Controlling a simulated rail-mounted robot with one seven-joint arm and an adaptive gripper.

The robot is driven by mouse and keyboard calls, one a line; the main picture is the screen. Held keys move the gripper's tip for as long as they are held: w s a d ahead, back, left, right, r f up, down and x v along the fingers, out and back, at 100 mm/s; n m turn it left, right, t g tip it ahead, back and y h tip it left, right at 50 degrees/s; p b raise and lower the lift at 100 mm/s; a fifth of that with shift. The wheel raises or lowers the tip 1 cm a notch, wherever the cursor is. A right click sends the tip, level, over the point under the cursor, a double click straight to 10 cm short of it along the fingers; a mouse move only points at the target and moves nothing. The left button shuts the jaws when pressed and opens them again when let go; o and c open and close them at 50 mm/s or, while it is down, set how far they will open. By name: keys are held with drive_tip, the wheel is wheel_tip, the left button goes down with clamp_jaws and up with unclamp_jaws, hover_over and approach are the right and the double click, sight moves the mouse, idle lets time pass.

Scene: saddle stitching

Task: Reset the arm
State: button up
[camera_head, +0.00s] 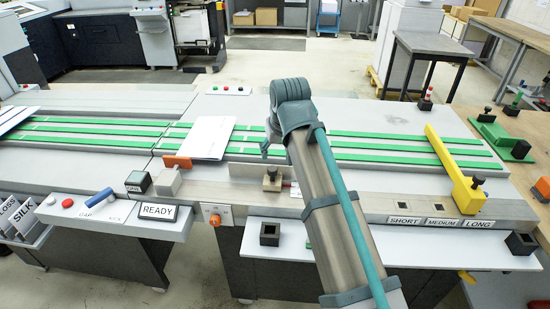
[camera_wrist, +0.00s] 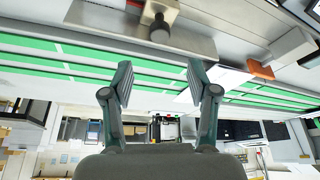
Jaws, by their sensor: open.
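My arm reaches from the bottom of the head view up over the machine bed (camera_head: 240,105), with its wrist bent. My gripper (camera_wrist: 160,86) is open in the wrist view, its two fingers wide apart with nothing between them. In the head view only a small part of my gripper (camera_head: 266,147) shows, left of the wrist and above the green-striped bed; the arm hides the rest. A metal block with a dark knob (camera_head: 271,180) sits on the front ledge near the gripper. It also shows at the top of the wrist view (camera_wrist: 159,28).
A folded white sheet (camera_head: 208,138) lies across the green strips left of my gripper. An orange block (camera_head: 177,163) is on the bed's front edge. A yellow bar (camera_head: 453,168) crosses the right end by the SHORT, MEDIUM and LONG labels. The control panel (camera_head: 112,213) is at left.

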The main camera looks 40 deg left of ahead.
drive_tip(key=shift+s+d+r, duration=0.2)
drive_tip(key=shift+r, duration=0.45)
drive_tip(key=shift+w, duration=0.15)
